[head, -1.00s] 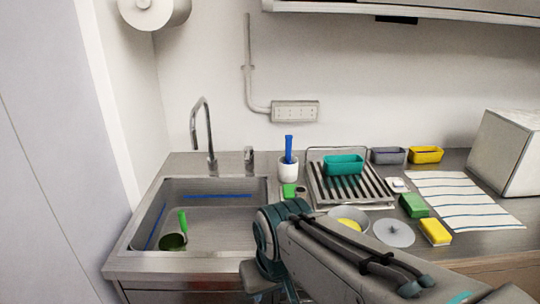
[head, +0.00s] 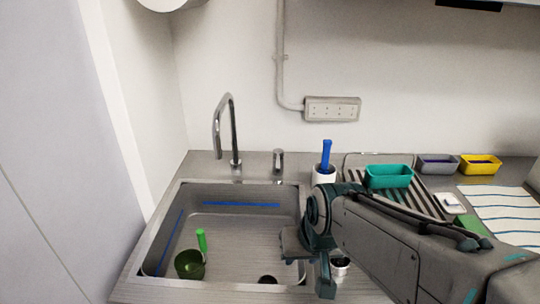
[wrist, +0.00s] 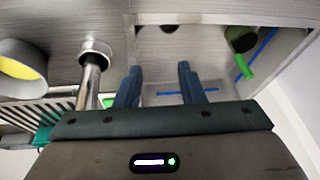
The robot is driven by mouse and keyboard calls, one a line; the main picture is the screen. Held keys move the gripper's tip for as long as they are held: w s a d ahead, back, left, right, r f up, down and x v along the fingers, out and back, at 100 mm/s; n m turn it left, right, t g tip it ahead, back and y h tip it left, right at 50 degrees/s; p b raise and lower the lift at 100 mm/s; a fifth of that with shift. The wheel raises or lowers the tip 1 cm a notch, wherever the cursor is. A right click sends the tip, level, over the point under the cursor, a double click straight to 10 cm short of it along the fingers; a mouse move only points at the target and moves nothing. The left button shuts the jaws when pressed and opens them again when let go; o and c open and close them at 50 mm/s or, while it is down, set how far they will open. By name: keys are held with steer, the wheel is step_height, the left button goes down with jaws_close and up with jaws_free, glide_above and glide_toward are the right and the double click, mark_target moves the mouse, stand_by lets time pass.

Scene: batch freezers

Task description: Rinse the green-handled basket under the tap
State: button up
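The dark green basket (head: 189,264) stands in the sink at its lower left, with its bright green handle (head: 202,240) pointing up. In the wrist view the basket (wrist: 240,37) is at the upper right, apart from my fingers. The curved metal tap (head: 233,135) rises behind the sink (head: 235,224), with its spout over the rear of the basin. The basket is not under the spout. My gripper (head: 316,275) is at the sink's right edge, right of the basket. In the wrist view its two fingers (wrist: 159,85) are apart with nothing between them.
A small metal post (head: 278,160) stands right of the tap. A white cup with a blue handle (head: 326,152), a rack with a teal tub (head: 388,176), and grey (head: 438,163) and yellow (head: 480,164) tubs are to the right. The sink's middle is clear.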

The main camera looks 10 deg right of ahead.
steer(key=w+a+f+m+t+y, duration=0.1)
steer(key=w+a+m+t, duration=0.15)
steer(key=w, duration=0.55)
steer(key=w+a+f+m+t, duration=0.1)
steer(key=w+a+m+t, duration=0.15)
steer(key=w, duration=0.45)
steer(key=m+t+h, duration=0.7)
steer(key=m+h, duration=0.4)
glide_toward(278, 165)
steer(key=x, duration=0.3)
steer(key=p+x, duration=0.1)
steer(key=x, duration=0.2)
steer(key=p+x, duration=0.1)
steer(key=x, duration=0.3)
steer(key=shift+f, duration=0.4)
jaws_close()
